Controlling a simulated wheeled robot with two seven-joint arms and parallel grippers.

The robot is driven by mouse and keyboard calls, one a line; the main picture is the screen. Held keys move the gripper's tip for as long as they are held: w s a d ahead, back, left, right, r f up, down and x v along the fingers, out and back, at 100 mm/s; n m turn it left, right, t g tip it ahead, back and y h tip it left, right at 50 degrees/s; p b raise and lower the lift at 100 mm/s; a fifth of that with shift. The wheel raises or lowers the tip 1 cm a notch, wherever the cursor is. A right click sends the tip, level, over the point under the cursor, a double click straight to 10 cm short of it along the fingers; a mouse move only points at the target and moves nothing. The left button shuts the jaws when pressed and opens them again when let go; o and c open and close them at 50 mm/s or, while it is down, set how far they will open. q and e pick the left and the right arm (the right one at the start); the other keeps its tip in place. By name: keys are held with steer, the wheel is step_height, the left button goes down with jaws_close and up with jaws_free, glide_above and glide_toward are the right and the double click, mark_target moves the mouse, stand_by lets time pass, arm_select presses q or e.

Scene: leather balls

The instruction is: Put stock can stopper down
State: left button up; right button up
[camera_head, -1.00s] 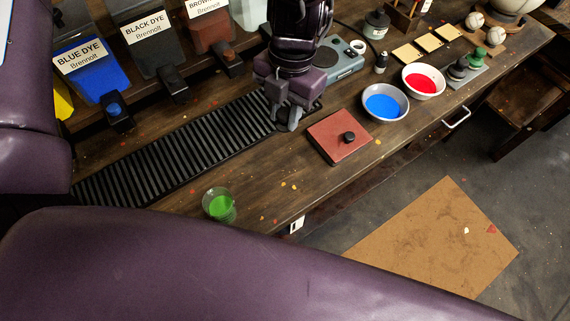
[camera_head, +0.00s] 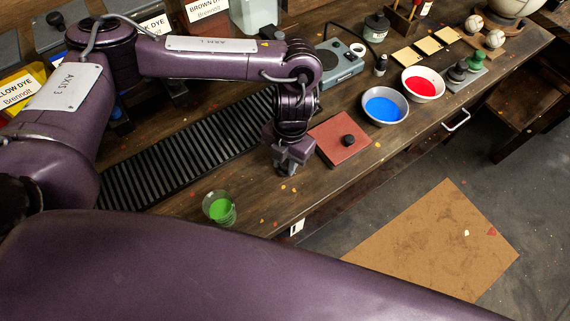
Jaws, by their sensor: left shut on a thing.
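My left gripper (camera_head: 290,160) points down over the workbench, by the near right edge of the black slatted grate and left of the red-brown slab. Its fingers are shut on a small grey piece, which I take to be the stock can stopper; it is mostly hidden between the fingers. I cannot tell whether it touches the bench. My right gripper is not in view.
A glass of green liquid (camera_head: 219,208) stands near the bench's front edge. The red-brown slab (camera_head: 325,134) with a black knob lies close right of the gripper. Beyond it are the blue bowl (camera_head: 385,104) and red bowl (camera_head: 423,84). The dark slatted grate (camera_head: 185,155) lies to the left.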

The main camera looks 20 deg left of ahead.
arm_select(q)
steer(key=shift+f, duration=1.1)
steer(key=shift+f, duration=0.15)
steer(key=o, duration=0.9)
steer(key=shift+o, duration=0.2)
step_height(320, 180, up, 12)
steer(key=w, duration=0.1)
steer(key=shift+w+d, duration=0.2)
steer(key=shift+w, duration=0.15)
